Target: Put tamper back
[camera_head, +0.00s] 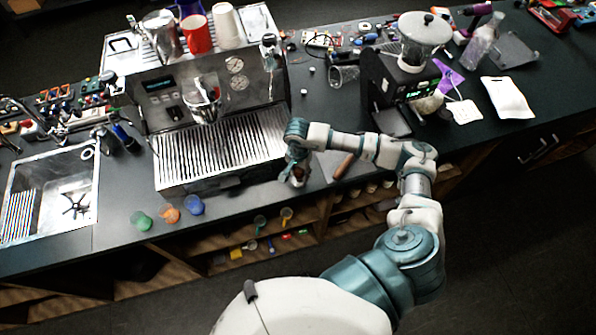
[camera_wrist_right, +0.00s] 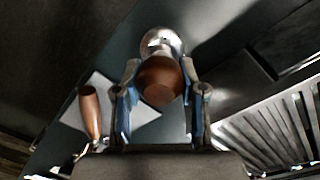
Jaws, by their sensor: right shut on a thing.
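The tamper (camera_wrist_right: 160,80) has a round brown wooden handle and a shiny silver base. In the right wrist view its handle is between the two fingers of my right gripper (camera_wrist_right: 161,92), which is shut on it. In the head view my right gripper (camera_head: 297,168) is low over the counter, just right of the espresso machine's drip tray (camera_head: 222,148). There the tamper is mostly hidden by the gripper. A pale mat (camera_wrist_right: 142,118) lies on the counter beside the tamper. My left gripper is not in view.
A tool with a brown wooden handle (camera_wrist_right: 90,110) lies at the mat; it also shows in the head view (camera_head: 344,166). The espresso machine (camera_head: 160,90) stands left, a grinder (camera_head: 385,85) right. Coloured cups (camera_head: 170,214) sit near the counter's front edge.

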